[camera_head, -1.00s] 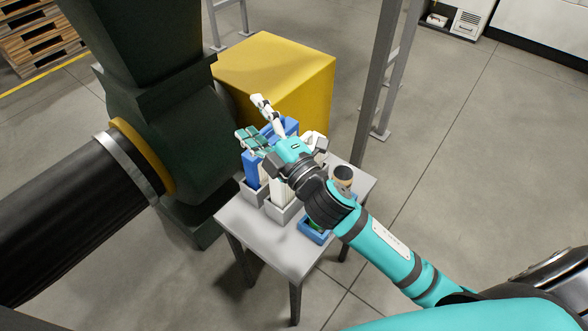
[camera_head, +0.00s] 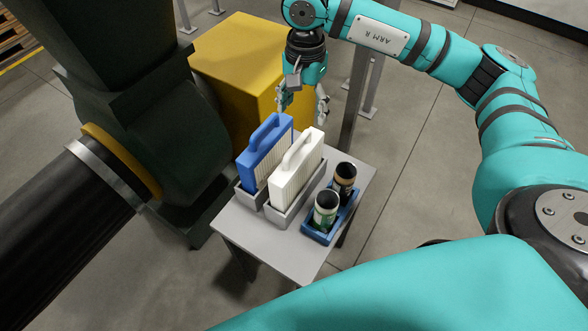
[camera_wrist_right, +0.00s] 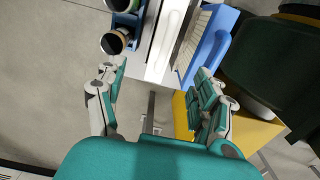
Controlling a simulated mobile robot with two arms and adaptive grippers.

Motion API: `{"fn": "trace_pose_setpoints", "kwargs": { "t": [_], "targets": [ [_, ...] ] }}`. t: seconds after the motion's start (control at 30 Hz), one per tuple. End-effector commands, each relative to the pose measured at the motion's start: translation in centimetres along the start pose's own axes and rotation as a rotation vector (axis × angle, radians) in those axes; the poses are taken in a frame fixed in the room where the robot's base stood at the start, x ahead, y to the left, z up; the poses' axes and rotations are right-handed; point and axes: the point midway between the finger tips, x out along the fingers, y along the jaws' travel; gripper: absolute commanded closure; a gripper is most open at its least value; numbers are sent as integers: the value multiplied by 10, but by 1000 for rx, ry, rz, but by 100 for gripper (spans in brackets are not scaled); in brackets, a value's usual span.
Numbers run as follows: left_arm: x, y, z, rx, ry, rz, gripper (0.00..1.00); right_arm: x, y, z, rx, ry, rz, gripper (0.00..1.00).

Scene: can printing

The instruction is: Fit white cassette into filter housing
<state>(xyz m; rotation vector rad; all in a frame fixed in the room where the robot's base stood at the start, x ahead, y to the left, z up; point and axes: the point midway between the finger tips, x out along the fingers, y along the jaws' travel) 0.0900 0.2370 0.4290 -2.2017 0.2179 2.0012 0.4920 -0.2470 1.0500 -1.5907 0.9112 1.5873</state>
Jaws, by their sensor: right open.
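The white cassette (camera_head: 297,170) stands upright with its handle on top in a grey holder (camera_head: 284,217) on a small table. It also shows in the right wrist view (camera_wrist_right: 173,35). A dark green housing with a thick black duct, probably the filter housing (camera_head: 150,130), stands left of the table; no opening shows. My right gripper (camera_head: 303,104) is open and empty beyond the far side of the cassettes, pointing down and apart from them. Its spread fingers also show in the right wrist view (camera_wrist_right: 157,92). My left gripper is not in view.
A blue cassette (camera_head: 262,155) stands in its own grey holder, left of the white one. Two cans (camera_head: 326,207) sit in a blue tray (camera_head: 318,236) on the right. A yellow box (camera_head: 235,60) and a grey post (camera_head: 355,95) stand behind. The table's front (camera_head: 285,258) is clear.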

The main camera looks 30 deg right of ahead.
Motion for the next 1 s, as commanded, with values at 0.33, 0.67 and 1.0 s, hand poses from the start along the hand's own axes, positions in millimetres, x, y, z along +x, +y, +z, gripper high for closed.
{"fn": "trace_pose_setpoints", "kwargs": {
  "t": [0.33,0.67,1.0],
  "targets": [
    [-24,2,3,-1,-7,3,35,68,2,2,-1,-4,8,31],
    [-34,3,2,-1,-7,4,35,115,0,2,-1,-3,2,31],
    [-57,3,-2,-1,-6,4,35,153,-8,8,-1,-5,4,31]
  ]
}}
